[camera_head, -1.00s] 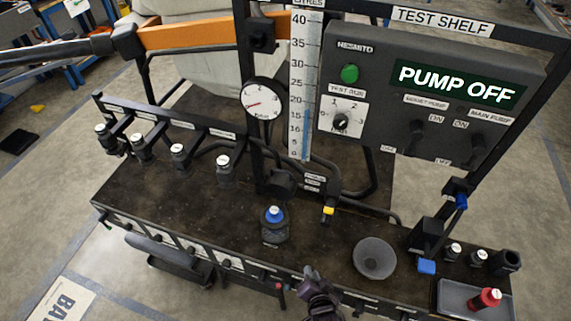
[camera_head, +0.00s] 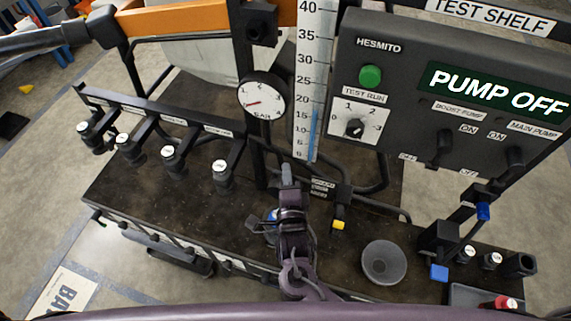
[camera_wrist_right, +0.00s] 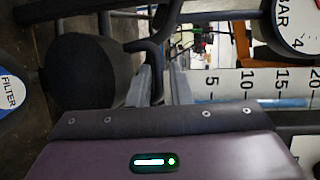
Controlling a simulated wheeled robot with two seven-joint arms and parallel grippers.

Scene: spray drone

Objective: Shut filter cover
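The filter (camera_head: 271,226) stands on the dark bench, its blue top mostly hidden behind my right gripper in the head view. Its blue face labelled FILTER (camera_wrist_right: 12,90) shows at the left edge of the right wrist view. A dark round part (camera_wrist_right: 85,72), which may be the filter cover, is beside it, left of my fingers. My right gripper (camera_head: 288,172) reaches over the filter toward the base of the gauge post. In the wrist view its two grey fingers (camera_wrist_right: 162,85) stand apart with a gap between them; contact with the dark part cannot be told. My left gripper is out of view.
The litre scale (camera_head: 312,90), pressure gauge (camera_head: 262,97) and control panel (camera_head: 440,100) reading PUMP OFF rise behind. Black pipes run near my gripper.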

